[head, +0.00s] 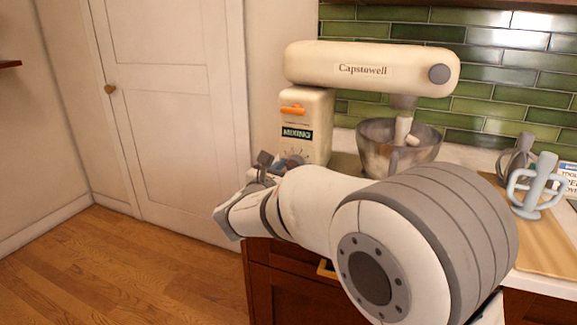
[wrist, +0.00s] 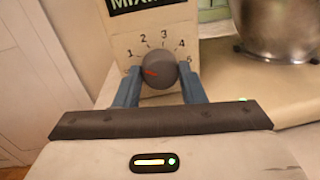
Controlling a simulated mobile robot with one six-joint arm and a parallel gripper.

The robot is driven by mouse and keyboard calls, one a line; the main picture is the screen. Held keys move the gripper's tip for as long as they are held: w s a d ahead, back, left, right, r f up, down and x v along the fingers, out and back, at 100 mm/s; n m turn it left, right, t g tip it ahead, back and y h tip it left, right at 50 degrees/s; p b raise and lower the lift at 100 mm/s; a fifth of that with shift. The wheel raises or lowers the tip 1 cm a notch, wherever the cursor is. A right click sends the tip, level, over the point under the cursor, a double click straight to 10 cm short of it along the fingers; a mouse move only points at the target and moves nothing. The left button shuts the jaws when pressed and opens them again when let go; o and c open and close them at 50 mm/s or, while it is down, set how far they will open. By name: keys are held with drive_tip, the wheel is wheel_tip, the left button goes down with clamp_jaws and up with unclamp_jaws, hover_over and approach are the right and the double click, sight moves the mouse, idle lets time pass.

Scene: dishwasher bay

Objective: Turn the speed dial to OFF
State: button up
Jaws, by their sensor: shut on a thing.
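The cream stand mixer (head: 370,66) stands on the counter with a "MIXING" sign on its base. Its round grey speed dial (wrist: 160,64) shows in the wrist view, with the numbers 1 to 5 around its upper side. The dial's red pointer aims left, slightly below the 1. Any mark at that spot is hidden by a finger. My gripper (wrist: 160,74) is shut on the dial, one blue finger on each side. In the head view my gripper (head: 268,168) is at the front of the mixer's base, partly behind my arm.
A metal bowl (head: 372,143) sits under the mixer head. Grey mixing attachments (head: 535,190) stand on a wooden board at the right. The floor at the left is clear before a white door (head: 172,110).

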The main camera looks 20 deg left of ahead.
drive_tip(key=n+p, duration=0.1)
drive_tip(key=p, duration=0.1)
drive_tip(key=n+p, duration=0.2)
drive_tip(key=shift+r+n, duration=0.2)
drive_tip(key=shift+n, duration=0.1)
drive_tip(key=shift+f+n+t+p, duration=0.2)
drive_tip(key=shift+n+t+p, duration=0.1)
drive_tip(key=shift+n+p, duration=1.1)
drive_tip(key=shift+f, duration=0.1)
drive_tip(key=o, duration=1)
drive_tip(key=s, duration=0.5)
drive_tip(key=s+a, duration=0.1)
drive_tip(key=s, duration=0.1)
drive_tip(key=shift+s+a+f, duration=0.1)
drive_tip(key=shift+s+f, duration=0.1)
drive_tip(key=shift+s, duration=0.2)
drive_tip(key=shift+s, duration=0.1)
